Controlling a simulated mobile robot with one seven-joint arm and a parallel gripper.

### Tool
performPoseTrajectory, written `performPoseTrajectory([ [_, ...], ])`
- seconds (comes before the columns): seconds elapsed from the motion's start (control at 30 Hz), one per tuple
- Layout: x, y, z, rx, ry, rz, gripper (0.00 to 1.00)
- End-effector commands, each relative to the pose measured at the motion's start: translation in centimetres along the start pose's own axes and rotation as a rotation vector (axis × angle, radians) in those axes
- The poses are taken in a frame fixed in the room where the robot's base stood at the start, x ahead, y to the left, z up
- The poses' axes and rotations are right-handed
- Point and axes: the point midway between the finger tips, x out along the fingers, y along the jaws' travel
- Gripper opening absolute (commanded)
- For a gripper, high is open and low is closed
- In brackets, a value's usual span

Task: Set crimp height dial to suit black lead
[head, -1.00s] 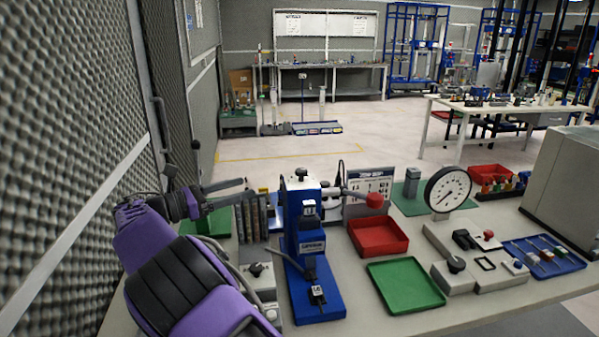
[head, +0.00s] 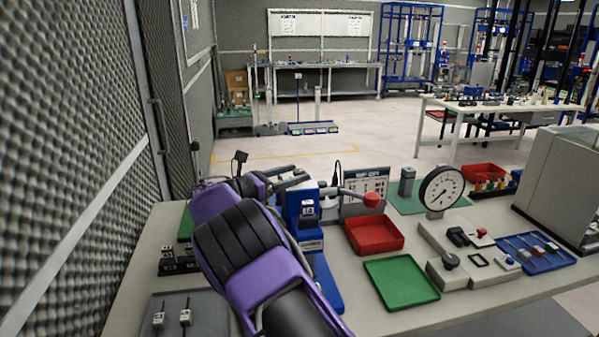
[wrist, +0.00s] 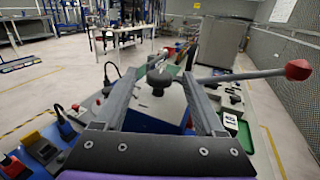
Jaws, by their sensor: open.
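The blue crimp press (head: 308,236) stands on the bench, partly hidden behind my purple arm. A small white label with dark marks (head: 307,209) is on its upper front; I cannot read it surely. My gripper (head: 300,177) is at the top of the press. In the wrist view my gripper (wrist: 168,72) is open, its two grey fingers on either side of a black knob (wrist: 157,80) on the press top. Contact cannot be told. The red-ended press lever (head: 369,199) reaches right; its ball (wrist: 298,70) also shows in the wrist view. I cannot single out the black lead.
A red tray (head: 375,248) and a green tray (head: 412,296) lie right of the press. Beyond are a dial gauge (head: 441,187), a grey fixture (head: 480,277) and a blue tray (head: 572,262) of leads. Two tagged pieces lie on a grey mat (head: 203,301) at lower left.

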Motion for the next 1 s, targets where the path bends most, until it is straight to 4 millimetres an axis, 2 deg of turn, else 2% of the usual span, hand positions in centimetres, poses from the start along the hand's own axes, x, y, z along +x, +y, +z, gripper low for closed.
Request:
performPoseTrajectory([
  [0.03, 0.8, 0.0, 0.0, 0.000, 0.000, -0.002, 0.71],
  [0.2, 2.0, 0.0, 0.0, 0.000, -0.001, 0.000, 0.71],
  [0.53, 2.3, 0.0, 0.0, 0.000, 0.000, 0.001, 0.70],
  [0.9, 2.3, 0.0, 0.0, 0.000, 0.000, 0.001, 0.03],
  [0.93, 2.3, 0.0, 0.0, 0.000, 0.000, 0.001, 0.00],
  [1.0, 2.2, 0.0, 0.0, 0.000, 0.000, 0.001, 0.00],
])
